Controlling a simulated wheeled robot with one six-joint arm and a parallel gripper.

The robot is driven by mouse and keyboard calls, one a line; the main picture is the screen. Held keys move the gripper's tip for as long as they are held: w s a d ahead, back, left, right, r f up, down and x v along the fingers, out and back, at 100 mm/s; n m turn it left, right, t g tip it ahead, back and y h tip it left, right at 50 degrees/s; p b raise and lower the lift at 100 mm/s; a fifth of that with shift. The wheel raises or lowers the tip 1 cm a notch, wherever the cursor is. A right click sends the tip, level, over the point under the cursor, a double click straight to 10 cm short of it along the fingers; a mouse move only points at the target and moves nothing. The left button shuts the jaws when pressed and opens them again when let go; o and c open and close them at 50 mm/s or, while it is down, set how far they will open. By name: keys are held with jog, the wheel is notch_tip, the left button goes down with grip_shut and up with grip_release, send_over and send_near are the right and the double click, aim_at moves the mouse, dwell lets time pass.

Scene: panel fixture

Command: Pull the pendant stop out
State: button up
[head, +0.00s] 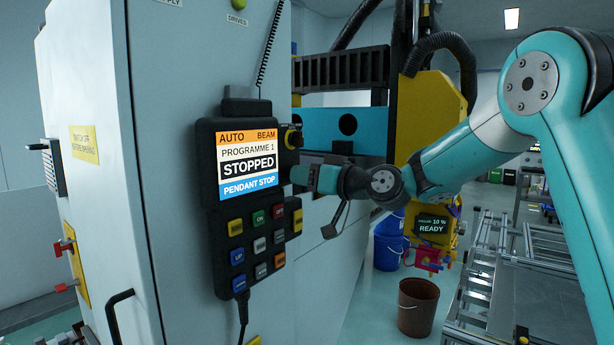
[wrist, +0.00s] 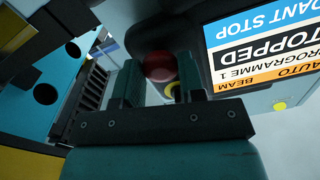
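The pendant (head: 207,165) hangs on the cabinet side with its screen (head: 247,163) reading STOPPED, PENDANT STOP. In the wrist view the screen (wrist: 262,50) is upside down at the upper right. The round red stop button (wrist: 160,66) shows there between the fingertips of my gripper (wrist: 159,75). The fingers are apart, one on each side of it; whether they touch it I cannot tell. In the head view my gripper (head: 291,176) is at the pendant's right edge, and the stop button is hidden behind it.
Coloured keys (head: 258,218) are below the screen. A coiled cable (head: 267,50) rises above the pendant. A bracket-like handle (head: 337,218) is below my wrist. A brown bucket (head: 417,306) stands on the floor.

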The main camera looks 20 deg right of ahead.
jog(key=shift+c, duration=1.2)
jog(key=b+v, duration=0.1)
jog(key=b, duration=0.2)
jog(key=shift+s+d, duration=0.2)
jog(key=shift+s, duration=0.05)
jog(key=o, duration=1)
jog(key=shift+s, duration=0.1)
jog(key=shift+d, duration=0.1)
